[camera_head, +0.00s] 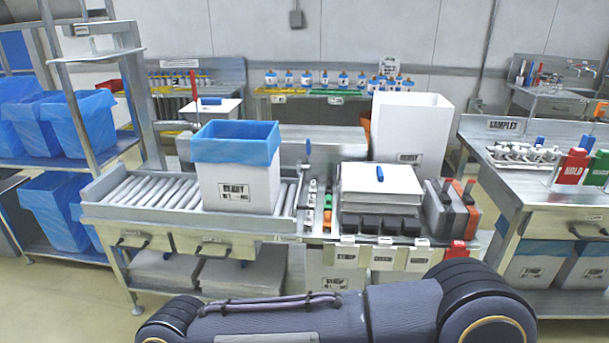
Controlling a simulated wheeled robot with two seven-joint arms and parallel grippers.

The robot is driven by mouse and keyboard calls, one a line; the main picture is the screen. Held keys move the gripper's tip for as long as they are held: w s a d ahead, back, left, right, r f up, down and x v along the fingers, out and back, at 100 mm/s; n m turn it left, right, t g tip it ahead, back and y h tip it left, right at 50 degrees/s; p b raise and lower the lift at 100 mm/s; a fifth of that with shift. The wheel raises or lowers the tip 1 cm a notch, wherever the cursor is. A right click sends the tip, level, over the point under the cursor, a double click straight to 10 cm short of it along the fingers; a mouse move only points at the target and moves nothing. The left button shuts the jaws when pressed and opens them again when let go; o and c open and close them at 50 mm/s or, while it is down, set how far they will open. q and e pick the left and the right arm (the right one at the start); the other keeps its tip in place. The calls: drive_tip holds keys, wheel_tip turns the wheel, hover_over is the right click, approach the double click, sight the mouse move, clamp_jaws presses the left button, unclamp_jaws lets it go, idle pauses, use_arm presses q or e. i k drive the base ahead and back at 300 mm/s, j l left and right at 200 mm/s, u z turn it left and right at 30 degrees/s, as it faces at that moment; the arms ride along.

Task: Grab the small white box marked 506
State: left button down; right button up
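No marking that I can clearly read as 506 shows on any box. A white box (238,188) with a blue liner over its rim stands upright on the roller conveyor; its front label is too blurred to read. A taller open white box (408,138) stands at the back right of the same bench, also with a blurred label. Another white box (335,277) sits low under the bench, partly hidden. One of my arm links crosses the bottom of the view. Neither gripper is in view.
The roller conveyor (150,190) has free room left of the lined box. Flat white stacked boxes (380,180) and small tools lie to its right. A rack with blue-lined bins (85,125) is at left. A sample bench (510,180) with red and green signs is at right.

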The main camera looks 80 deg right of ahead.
sight(237, 162)
drive_tip(key=z, duration=2.35)
drive_tip(key=i+l+u, duration=0.1)
drive_tip(key=u, duration=0.25)
drive_tip(key=i+l+u, duration=0.1)
drive_tip(key=u, duration=0.25)
drive_tip(key=l+u, duration=0.3)
drive_tip(key=i+j, duration=0.1)
